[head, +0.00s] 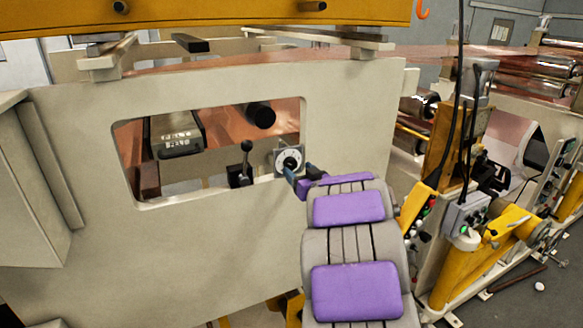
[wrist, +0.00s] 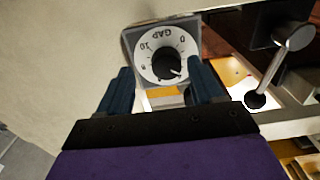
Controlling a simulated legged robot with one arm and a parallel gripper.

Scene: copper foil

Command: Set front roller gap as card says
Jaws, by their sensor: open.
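The gap dial (head: 289,161) is a white round face with a black knob on a grey plate, mounted at the lower right of the window in the machine's side panel. In the wrist view the dial (wrist: 163,57) reads "GAP" upside down, and its black knob (wrist: 166,65) has a light pointer mark. My gripper (wrist: 163,83) is open, with its dark blue fingers on either side of the dial's lower part in the picture. The fingers appear apart from the knob. In the head view my gripper (head: 300,178) is just below and right of the dial. No card is readable.
A black-knobbed lever (head: 244,165) stands left of the dial; it also shows in the wrist view (wrist: 280,62). The beige side panel (head: 220,250) surrounds the window. A grey control box (head: 467,215) and yellow machine parts are at right.

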